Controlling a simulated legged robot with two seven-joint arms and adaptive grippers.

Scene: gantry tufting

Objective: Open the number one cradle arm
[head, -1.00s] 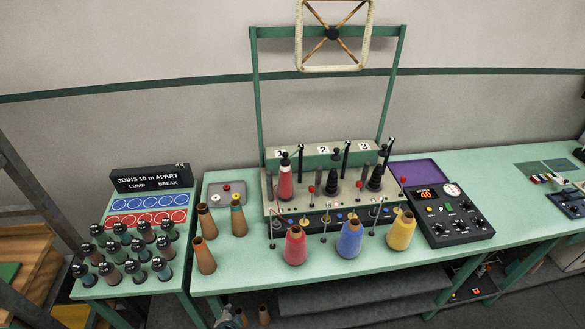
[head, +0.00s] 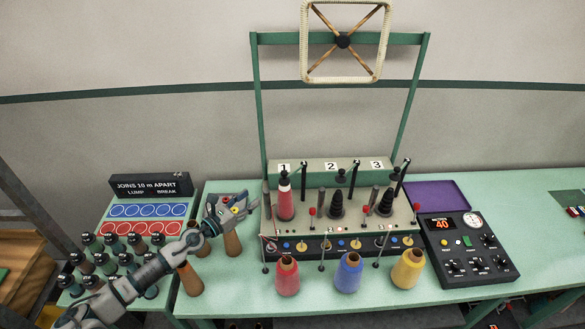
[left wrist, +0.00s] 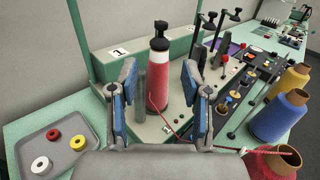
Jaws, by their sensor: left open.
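At the station with the number 1 plate (head: 284,168), a red yarn package (head: 285,200) with a black top stands on the winder. The number one cradle arm (head: 303,175), a dark upright lever, stands just right of the package top. Contact cannot be told. My right gripper is not in view.
Red, blue and yellow cones (head: 348,273) stand along the bench front. A grey tray (left wrist: 52,148) with small rings lies left of the winder. Brown cones stand beneath my left arm. A control box (head: 462,245) sits at the right.

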